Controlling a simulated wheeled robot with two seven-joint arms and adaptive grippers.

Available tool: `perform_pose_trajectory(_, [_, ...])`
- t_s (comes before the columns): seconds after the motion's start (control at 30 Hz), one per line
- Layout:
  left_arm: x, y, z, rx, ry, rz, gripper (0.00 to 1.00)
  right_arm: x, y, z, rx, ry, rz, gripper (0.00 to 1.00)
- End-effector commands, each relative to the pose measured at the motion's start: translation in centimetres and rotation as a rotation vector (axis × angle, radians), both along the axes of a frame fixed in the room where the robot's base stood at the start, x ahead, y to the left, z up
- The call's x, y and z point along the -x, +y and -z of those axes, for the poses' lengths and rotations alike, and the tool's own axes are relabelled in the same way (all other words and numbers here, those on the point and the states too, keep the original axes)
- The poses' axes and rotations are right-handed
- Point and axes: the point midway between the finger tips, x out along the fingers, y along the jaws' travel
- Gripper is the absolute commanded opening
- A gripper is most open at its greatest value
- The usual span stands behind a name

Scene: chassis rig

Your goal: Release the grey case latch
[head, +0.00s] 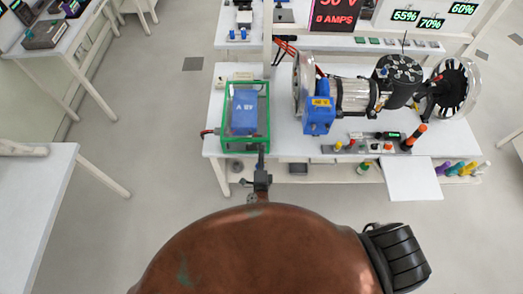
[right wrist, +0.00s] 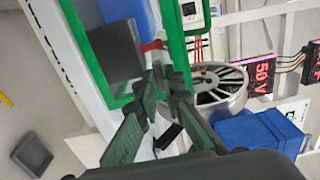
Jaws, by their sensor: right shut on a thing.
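A green open-framed case (head: 224,146) stands at the front left of the white workbench. A blue block marked 45 V (head: 244,110) sits inside it. My right gripper (head: 262,152) is at the front edge of the case, near its right corner. In the right wrist view its fingers (right wrist: 158,72) are closed together at the green frame (right wrist: 177,40), shut on a small grey latch piece that is mostly hidden between the tips. A small red part (right wrist: 152,46) shows just beyond the fingertips. My left gripper is not in view.
A motor assembly with a blue bracket (head: 319,118) and clear discs stands right of the case. A row of small controls (head: 375,145) lies in front of it. A white panel (head: 412,180) juts from the bench's front right. The floor in front is clear.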

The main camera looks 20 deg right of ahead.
Motion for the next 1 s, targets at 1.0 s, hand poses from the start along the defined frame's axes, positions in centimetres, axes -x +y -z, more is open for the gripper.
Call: perform_pose_trajectory(1.0, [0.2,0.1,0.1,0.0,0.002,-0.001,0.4,3.8,1.0,0.2,-0.004,0.003,0.001,0.25])
